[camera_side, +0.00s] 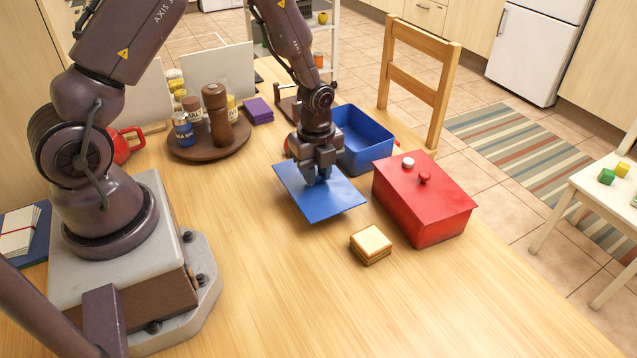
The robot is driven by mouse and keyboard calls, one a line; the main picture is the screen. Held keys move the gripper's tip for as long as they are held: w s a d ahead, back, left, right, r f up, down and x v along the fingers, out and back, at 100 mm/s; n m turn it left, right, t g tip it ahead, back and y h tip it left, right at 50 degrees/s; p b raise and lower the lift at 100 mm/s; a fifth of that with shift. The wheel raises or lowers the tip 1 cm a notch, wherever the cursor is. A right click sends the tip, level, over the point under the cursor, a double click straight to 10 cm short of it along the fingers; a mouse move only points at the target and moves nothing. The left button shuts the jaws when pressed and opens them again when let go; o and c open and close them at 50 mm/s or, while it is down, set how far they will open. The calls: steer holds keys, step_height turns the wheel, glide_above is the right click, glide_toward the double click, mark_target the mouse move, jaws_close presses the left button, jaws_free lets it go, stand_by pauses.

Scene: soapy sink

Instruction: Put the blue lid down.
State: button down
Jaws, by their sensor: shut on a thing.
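The blue lid (337,199) is a flat blue panel in the middle of the wooden table. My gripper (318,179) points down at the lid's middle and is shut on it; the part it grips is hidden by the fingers. The lid looks roughly level. I cannot tell for sure how far it is above the table. An open blue box (368,158) stands just behind the lid and my gripper, partly hidden by my gripper.
A red box (430,212) with a red lid and a small white thing on top stands right of the blue lid. A sandwich (371,243) lies in front. A round brown tray (184,153) with jars and a mill is at left.

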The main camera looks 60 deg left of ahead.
mark_target(318, 185)
steer(key=shift+w+f, duration=0.15)
steer(key=shift+f, duration=0.8)
steer(key=shift+w+f, duration=0.1)
steer(key=shift+f, duration=0.8)
steer(key=shift+f, duration=0.1)
steer(key=c, duration=1)
jaws_free()
steer(key=shift+o, duration=0.2)
